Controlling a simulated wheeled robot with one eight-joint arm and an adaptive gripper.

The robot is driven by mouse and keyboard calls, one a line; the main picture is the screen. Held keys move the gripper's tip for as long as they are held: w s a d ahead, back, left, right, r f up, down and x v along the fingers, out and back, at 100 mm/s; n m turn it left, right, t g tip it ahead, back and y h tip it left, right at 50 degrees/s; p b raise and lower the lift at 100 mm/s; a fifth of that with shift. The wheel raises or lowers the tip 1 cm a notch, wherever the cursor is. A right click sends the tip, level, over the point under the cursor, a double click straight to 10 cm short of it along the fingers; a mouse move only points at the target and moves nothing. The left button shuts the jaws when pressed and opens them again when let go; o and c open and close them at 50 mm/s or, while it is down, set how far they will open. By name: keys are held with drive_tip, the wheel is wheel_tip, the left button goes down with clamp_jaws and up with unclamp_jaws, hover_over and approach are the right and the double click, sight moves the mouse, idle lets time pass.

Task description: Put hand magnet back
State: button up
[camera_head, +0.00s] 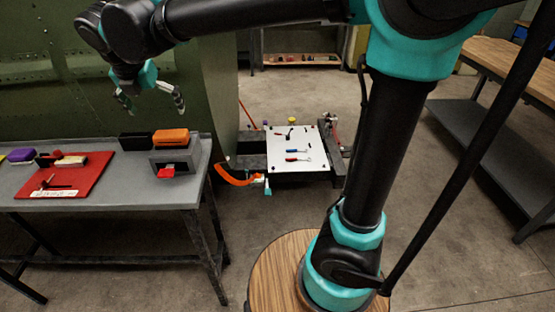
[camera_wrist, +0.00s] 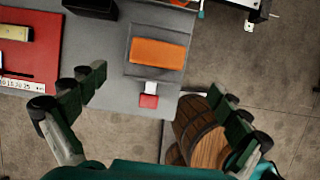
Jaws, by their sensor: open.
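My gripper (camera_head: 153,108) is open and empty, above the grey table's right part. In the wrist view the open fingers (camera_wrist: 155,86) stand either side of a small red piece with a white top (camera_wrist: 149,98), lower than the fingers. This red piece (camera_head: 167,171) sits at the front of a grey box (camera_head: 188,158) with an orange block (camera_head: 170,136) on top. The orange block (camera_wrist: 158,54) also shows in the wrist view. I cannot tell for sure which piece is the hand magnet. A red board (camera_head: 85,176) with a white label holds a cream-topped piece (camera_head: 70,160) and a dark tool.
The grey table (camera_head: 125,188) ends just right of the box. A black box (camera_head: 135,141) stands beside the orange block, and a purple block (camera_head: 21,155) lies far left. A green riveted panel (camera_head: 60,100) rises behind. A white-topped cart (camera_head: 300,167) holds tools.

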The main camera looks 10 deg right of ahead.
drive_tip(key=w+d+f+m, duration=0.2)
drive_tip(key=d+f+m, duration=0.5)
drive_tip(key=d, duration=0.4)
drive_tip(key=w+d+f+m, duration=0.2)
drive_tip(key=d+f+m, duration=0.3)
drive_tip(key=d+m, duration=0.45)
drive_tip(key=s+d+f+m, duration=0.5)
drive_tip(key=d+f+m, duration=0.1)
drive_tip(key=d+m, duration=0.3)
drive_tip(key=s+d+f+m, duration=0.6)
drive_tip(key=d+m, duration=0.3)
drive_tip(key=d, duration=0.2)
drive_tip(key=shift+d+f, duration=0.35)
drive_tip(key=shift+f, duration=0.3)
